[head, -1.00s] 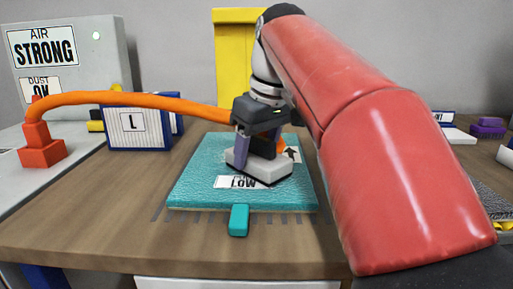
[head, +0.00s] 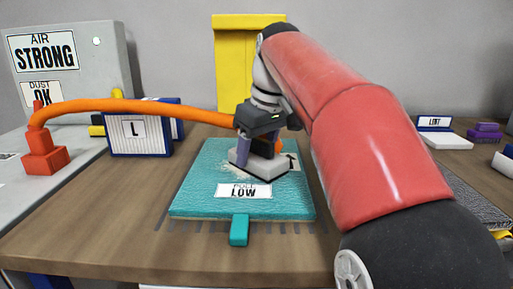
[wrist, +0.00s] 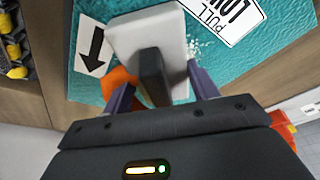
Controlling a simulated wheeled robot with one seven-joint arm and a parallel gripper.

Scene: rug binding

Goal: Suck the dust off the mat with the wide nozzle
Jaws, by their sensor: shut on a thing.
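The teal mat (head: 195,200) lies on the wooden table, with a "PULL LOW" label (head: 243,191) and an arrow label (wrist: 93,45) on it. A teal tab (head: 239,230) sticks out at its front edge. The wide nozzle (head: 265,168) is a pale grey block on the mat's rear right part; it also shows in the wrist view (wrist: 155,35). My gripper (wrist: 158,90) is shut on the nozzle's dark grip. Pale dust (wrist: 195,45) lies beside the nozzle, and some shows left of it in the head view. Contact under the nozzle is hidden.
An orange hose (head: 130,105) arches from a red-orange fitting (head: 43,155) at left to the nozzle. A blue-edged box marked "L" (head: 138,135) stands behind left. A grey cabinet (head: 80,75) reads "AIR STRONG" and "DUST OK". The table's front left is clear.

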